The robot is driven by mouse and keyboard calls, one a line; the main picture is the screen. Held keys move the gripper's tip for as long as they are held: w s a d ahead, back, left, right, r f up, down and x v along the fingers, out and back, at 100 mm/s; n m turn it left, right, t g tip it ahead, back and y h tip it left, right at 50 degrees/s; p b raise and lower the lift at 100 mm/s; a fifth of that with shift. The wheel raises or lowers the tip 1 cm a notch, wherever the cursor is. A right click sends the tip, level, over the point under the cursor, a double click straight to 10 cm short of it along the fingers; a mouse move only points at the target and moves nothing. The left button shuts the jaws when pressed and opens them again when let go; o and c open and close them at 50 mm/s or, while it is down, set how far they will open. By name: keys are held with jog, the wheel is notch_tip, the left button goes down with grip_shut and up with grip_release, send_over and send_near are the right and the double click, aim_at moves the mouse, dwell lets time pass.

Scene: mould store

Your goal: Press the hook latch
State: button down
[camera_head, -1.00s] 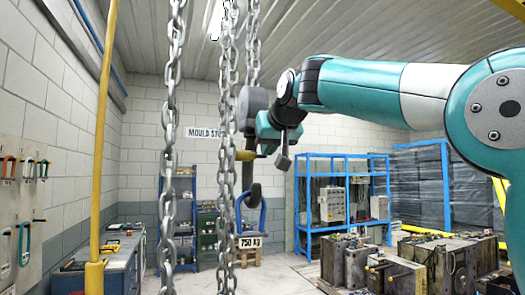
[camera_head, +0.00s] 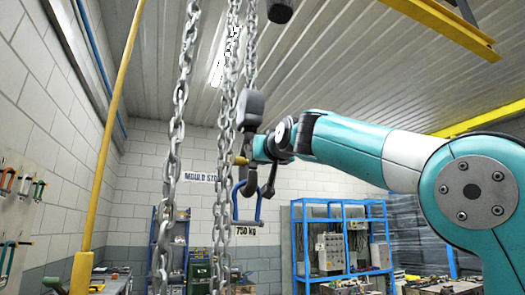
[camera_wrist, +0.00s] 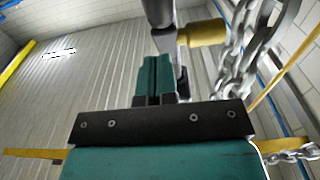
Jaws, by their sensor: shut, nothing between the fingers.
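The chain hook (camera_head: 250,107) hangs upright, its dark grey block above a thinner lower part. A yellow cylinder (camera_head: 240,160) sticks out at its side; it also shows in the wrist view (camera_wrist: 207,33). I cannot pick out the latch clearly. A blue bow-shaped handle (camera_head: 236,203) hangs below, above a 750 KG sign. My gripper (camera_head: 258,150) is at the hook, right by the yellow cylinder. In the wrist view my gripper (camera_wrist: 156,65) is shut, its teal fingers side by side just below the grey hook part (camera_wrist: 162,14). Whether they touch it cannot be told.
Long chains (camera_head: 172,165) hang just left of the hook. A yellow pole (camera_head: 106,150) stands farther left. A blue rack (camera_head: 343,240) stands behind at right. A yellow beam (camera_head: 445,25) crosses the ceiling. Open air lies between the hook and the rack.

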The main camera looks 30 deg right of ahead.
jog(key=shift+w+f+b, duration=0.4)
jog(key=shift+f+b, duration=0.15)
jog(key=shift+b, duration=0.1)
dwell(0.3)
jog(key=s+a+f+b, duration=0.1)
jog(key=s+b, duration=0.3)
jog(key=s, duration=0.9)
jog(key=shift+f, duration=0.1)
